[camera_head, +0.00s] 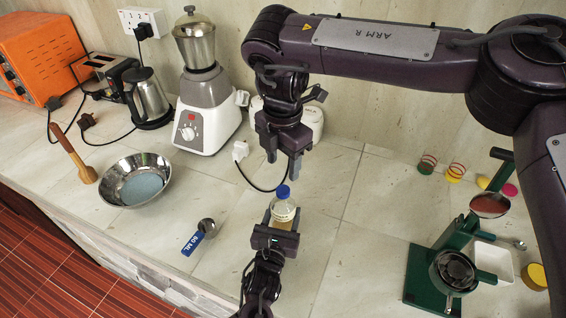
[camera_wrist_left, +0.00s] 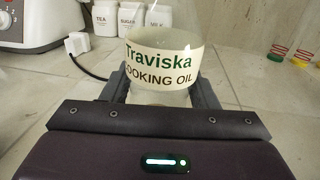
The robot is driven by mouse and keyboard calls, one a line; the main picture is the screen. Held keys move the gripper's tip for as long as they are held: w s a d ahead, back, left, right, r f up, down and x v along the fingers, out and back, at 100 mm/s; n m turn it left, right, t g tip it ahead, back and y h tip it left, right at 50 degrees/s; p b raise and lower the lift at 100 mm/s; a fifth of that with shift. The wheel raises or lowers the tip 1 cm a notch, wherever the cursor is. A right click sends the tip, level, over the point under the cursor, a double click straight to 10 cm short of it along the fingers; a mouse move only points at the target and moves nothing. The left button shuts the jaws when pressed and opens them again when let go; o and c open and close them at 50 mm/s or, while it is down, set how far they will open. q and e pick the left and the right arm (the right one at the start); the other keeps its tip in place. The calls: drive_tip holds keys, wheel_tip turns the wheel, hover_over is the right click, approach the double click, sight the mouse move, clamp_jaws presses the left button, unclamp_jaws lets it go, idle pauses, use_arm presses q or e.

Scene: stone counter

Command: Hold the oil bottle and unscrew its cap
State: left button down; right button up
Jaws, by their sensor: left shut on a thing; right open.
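The oil bottle (camera_head: 283,211) is small and clear with yellowish contents and stands upright on the counter. Its blue cap (camera_head: 283,191) is on top. My left gripper (camera_head: 276,226) is shut around the bottle's body from the front. In the left wrist view the bottle (camera_wrist_left: 165,62) shows a "Traviska Cooking Oil" label between the fingers; its cap is out of that view. My right gripper (camera_head: 284,168) is open and empty, pointing down above the cap and apart from it.
A white mixer grinder (camera_head: 207,110) and white canisters (camera_head: 308,122) stand behind. A green stand (camera_head: 433,278) is at the right. Counter between bottle and stand is clear.

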sight(283, 190)
drive_tip(key=m, duration=0.4)
drive_tip(key=shift+m, duration=0.3)
drive_tip(key=m, duration=0.6)
drive_tip(key=shift+m, duration=0.3)
drive_tip(key=m, duration=1)
drive_tip(key=shift+f+m, duration=0.1)
drive_tip(key=shift+m, duration=0.2)
drive_tip(key=shift+s+f, duration=0.1)
drive_tip(key=shift+f, duration=3.85)
drive_tip(key=shift+c, duration=0.3)
drive_tip(key=c, duration=1)
